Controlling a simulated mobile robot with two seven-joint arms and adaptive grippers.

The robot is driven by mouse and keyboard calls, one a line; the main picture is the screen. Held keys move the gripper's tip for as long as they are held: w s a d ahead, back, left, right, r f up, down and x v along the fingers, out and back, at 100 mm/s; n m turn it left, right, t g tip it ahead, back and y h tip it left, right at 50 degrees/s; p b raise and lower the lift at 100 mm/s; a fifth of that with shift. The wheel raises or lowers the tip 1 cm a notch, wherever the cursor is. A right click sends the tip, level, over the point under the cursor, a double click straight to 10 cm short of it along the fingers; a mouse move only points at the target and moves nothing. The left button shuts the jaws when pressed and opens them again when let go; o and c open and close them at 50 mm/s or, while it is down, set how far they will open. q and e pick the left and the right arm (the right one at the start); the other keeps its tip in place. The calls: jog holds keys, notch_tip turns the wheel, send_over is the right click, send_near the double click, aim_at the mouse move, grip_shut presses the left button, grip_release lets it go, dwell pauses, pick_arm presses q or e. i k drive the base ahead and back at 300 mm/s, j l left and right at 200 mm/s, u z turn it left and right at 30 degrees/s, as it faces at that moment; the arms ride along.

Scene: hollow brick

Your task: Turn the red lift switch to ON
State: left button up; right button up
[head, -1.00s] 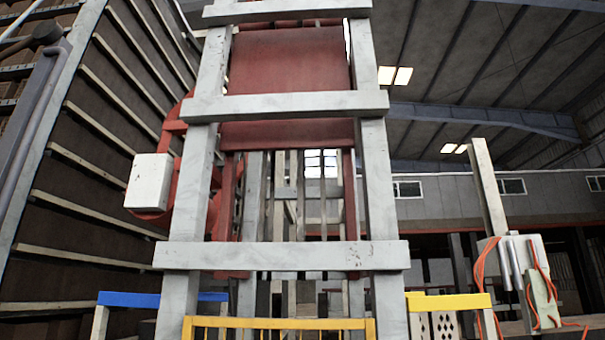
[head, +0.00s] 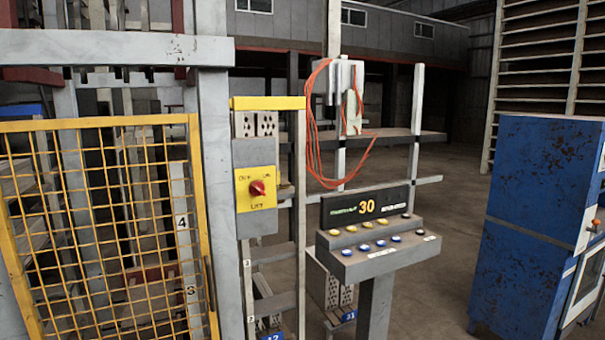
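The red lift switch (head: 257,188) is a round red knob on a yellow plate (head: 256,203) marked LIFT, with position labels above the knob that are too small to read surely. The plate is on a grey box (head: 254,155) fixed beside the lift frame, left of the middle of the head view. Which position the knob points to, I cannot tell. Neither of my grippers shows in the head view.
A yellow mesh gate (head: 110,225) stands left of the switch beside a grey post (head: 212,130). A control console (head: 375,255) with several buttons and a display reading 30 stands to the right. A rusty blue cabinet (head: 530,220) is farther right. Open floor (head: 450,210) shows between them.

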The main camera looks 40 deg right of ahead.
aim_at(256, 188)
jog(key=k+z, duration=0.15)
jog(key=z, duration=0.95)
